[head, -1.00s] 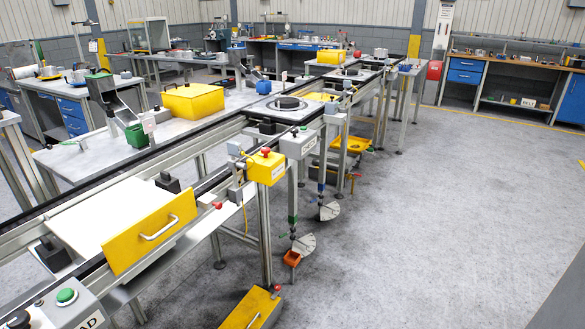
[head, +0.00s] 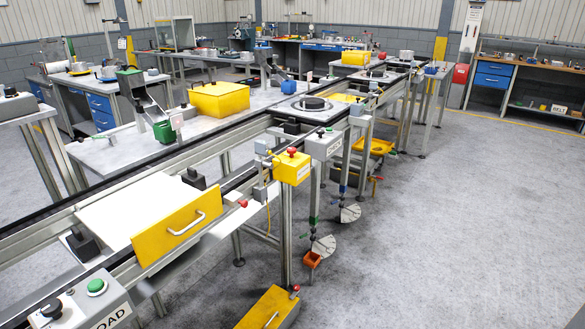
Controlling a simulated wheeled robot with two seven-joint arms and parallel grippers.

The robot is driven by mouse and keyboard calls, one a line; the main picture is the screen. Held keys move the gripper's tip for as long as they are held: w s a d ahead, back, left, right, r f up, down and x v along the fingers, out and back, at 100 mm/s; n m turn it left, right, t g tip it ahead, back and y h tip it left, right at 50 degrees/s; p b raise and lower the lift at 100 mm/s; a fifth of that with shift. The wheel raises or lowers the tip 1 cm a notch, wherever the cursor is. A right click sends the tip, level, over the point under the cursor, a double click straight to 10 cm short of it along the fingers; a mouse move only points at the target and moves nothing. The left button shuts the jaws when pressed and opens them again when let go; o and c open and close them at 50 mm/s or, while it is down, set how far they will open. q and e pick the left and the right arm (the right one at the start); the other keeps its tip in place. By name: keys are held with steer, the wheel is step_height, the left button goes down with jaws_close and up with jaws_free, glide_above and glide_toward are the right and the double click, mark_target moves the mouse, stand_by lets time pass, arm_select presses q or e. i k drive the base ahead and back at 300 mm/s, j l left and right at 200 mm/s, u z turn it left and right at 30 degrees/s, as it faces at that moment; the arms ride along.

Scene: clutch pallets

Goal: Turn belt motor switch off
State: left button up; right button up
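A second grey box (head: 12,106) with a black knob stands at the left edge. A yellow box (head: 291,168) with a red button (head: 292,151) sits on the conveyor side, next to a grey labelled box (head: 323,145). Neither of my grippers is in view.
The conveyor (head: 225,140) runs from the lower left to the back right. A white plate with a yellow handled front (head: 168,228) lies across its near end. A yellow bin (head: 219,98) stands on the bench behind. The grey floor (head: 450,220) at the right is clear.

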mark_target(291, 151)
steer(key=i+l+u, duration=0.1)
steer(key=i+l, duration=0.25)
steer(key=i+l+u, duration=0.15)
steer(key=i+l, duration=0.2)
steer(key=i+l+u, duration=0.1)
steer(key=i+l, duration=0.2)
steer(key=l, duration=0.25)
steer(key=i+l+u, duration=0.1)
steer(key=i+l, duration=0.2)
steer(key=l, duration=0.15)
